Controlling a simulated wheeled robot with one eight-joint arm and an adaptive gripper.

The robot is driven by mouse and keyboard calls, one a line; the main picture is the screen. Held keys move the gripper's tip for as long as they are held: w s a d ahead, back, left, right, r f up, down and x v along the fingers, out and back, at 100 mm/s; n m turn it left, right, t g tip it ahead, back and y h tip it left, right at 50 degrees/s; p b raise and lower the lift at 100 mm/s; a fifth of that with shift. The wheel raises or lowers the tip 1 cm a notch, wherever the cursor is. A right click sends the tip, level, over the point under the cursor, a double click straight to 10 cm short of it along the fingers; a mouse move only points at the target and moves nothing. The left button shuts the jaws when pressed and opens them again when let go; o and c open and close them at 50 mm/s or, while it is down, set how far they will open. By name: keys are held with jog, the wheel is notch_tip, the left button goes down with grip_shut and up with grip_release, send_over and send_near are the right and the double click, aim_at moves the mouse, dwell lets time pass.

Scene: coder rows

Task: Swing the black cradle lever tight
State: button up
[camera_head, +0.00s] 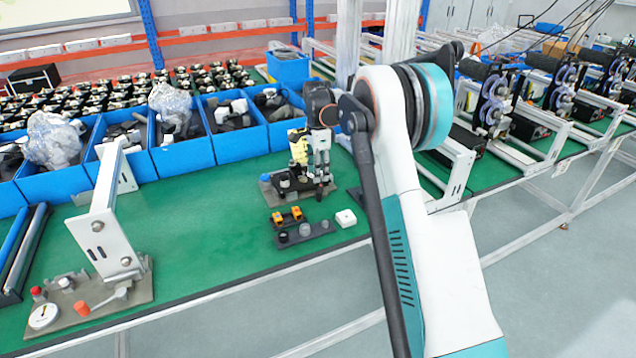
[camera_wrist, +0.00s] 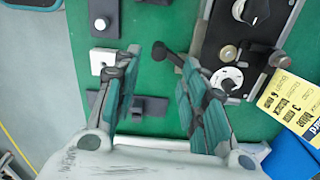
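The right finger hides part of the lever's root. In the head view my gripper (camera_head: 319,178) points down over the fixture plate (camera_head: 338,202), and the lever cannot be made out behind the fingers.
A small board (camera_head: 318,232) with orange and grey parts and a white block (camera_head: 346,217) lie in front. A yellow tag (camera_wrist: 295,100) stands beside the fixture. Blue bins (camera_head: 238,143) line the back. Green table (camera_head: 185,240) is clear to the left, before a white bracket (camera_head: 103,220).

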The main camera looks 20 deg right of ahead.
jog(key=shift+r, duration=1.65)
jog(key=shift+r, duration=0.1)
jog(key=s+a+r+n+t, duration=0.2)
jog(key=s+a+r+n, duration=0.25)
jog(key=s+r, duration=0.45)
jog(key=s+a+r+n+t, duration=0.1)
jog(key=s+a+r+n, duration=0.4)
jog(key=s, duration=0.5)
jog(key=s+a+f+n+t, duration=0.2)
jog(key=s+n, duration=0.2)
jog(key=s, duration=0.7)
jog(key=s+a+f+n+t, duration=0.2)
jog(key=s+n, duration=0.3)
jog(key=s, duration=0.7)
jog(key=shift+s+a+f, duration=0.15)
jog(key=shift+a+f, duration=0.1)
jog(key=shift+f, duration=0.05)
